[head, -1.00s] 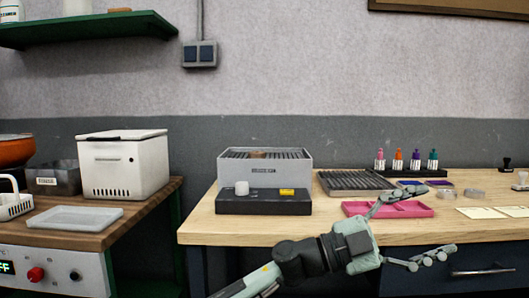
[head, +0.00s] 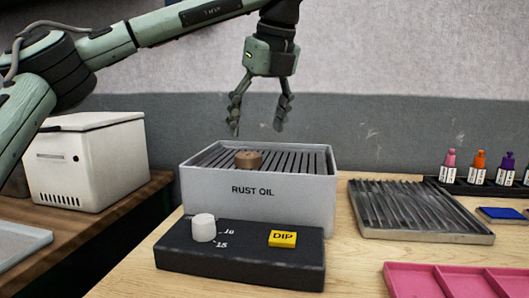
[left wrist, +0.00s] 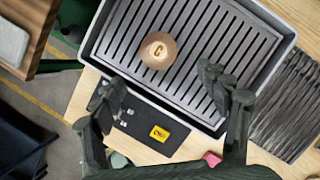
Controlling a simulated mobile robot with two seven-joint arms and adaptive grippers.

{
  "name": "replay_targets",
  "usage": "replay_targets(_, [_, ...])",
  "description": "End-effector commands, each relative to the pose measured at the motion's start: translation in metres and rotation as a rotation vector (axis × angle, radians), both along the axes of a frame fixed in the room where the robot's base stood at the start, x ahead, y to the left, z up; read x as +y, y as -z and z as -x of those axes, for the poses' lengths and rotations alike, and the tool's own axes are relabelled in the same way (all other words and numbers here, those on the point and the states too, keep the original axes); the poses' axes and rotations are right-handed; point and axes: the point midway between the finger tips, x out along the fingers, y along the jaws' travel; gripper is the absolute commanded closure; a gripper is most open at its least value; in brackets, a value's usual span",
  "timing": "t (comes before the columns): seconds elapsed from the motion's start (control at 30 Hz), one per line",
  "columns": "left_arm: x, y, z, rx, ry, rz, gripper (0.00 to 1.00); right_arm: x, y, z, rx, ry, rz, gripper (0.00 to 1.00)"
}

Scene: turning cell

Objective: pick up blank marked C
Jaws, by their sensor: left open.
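The blank marked C (head: 248,159) is a short brown cylinder. It sits on the slatted rack of the grey rust oil box (head: 258,204), left of the middle. In the left wrist view the blank (left wrist: 158,50) shows its top face with the letter C. My left gripper (head: 259,132) is open and empty above the box, fingers pointing down, apart from the blank. In the left wrist view its two fingers (left wrist: 168,92) are spread wide, and the blank lies beyond the gap between them. My right gripper is not in view.
A dark control block (head: 240,259) with a white knob (head: 204,228) and a yellow DIP button (head: 282,238) stands in front of the box. A ribbed metal tray (head: 418,210) lies to the right, with a pink tray (head: 455,282) in front. A white container (head: 87,163) stands left.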

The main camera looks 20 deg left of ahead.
Motion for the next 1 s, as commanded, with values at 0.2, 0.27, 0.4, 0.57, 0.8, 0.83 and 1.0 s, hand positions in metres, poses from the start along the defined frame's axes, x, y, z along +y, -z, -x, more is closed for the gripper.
replay_targets(0.2, [0.014,0.002,0.003,-0.004,-0.04,-0.025,0.25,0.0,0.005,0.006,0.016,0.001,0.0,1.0])
replay_targets(0.27, [0.016,0.009,0.001,-0.003,-0.04,-0.024,0.25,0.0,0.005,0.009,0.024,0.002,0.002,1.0])
replay_targets(0.4, [0.02,0.024,-0.003,-0.003,-0.038,-0.024,0.25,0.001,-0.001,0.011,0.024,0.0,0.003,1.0])
replay_targets(0.57, [0.024,0.048,-0.01,-0.001,-0.037,-0.023,0.25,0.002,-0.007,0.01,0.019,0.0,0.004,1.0])
replay_targets(0.8, [0.03,0.064,-0.014,-0.006,-0.037,-0.023,0.25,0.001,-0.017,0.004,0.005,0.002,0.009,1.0])
replay_targets(0.83, [0.031,0.064,-0.014,-0.006,-0.037,-0.023,0.25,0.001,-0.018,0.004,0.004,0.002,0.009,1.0])
replay_targets(1.0, [0.03,0.064,-0.014,-0.006,-0.036,-0.023,0.26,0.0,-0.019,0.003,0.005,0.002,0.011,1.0])
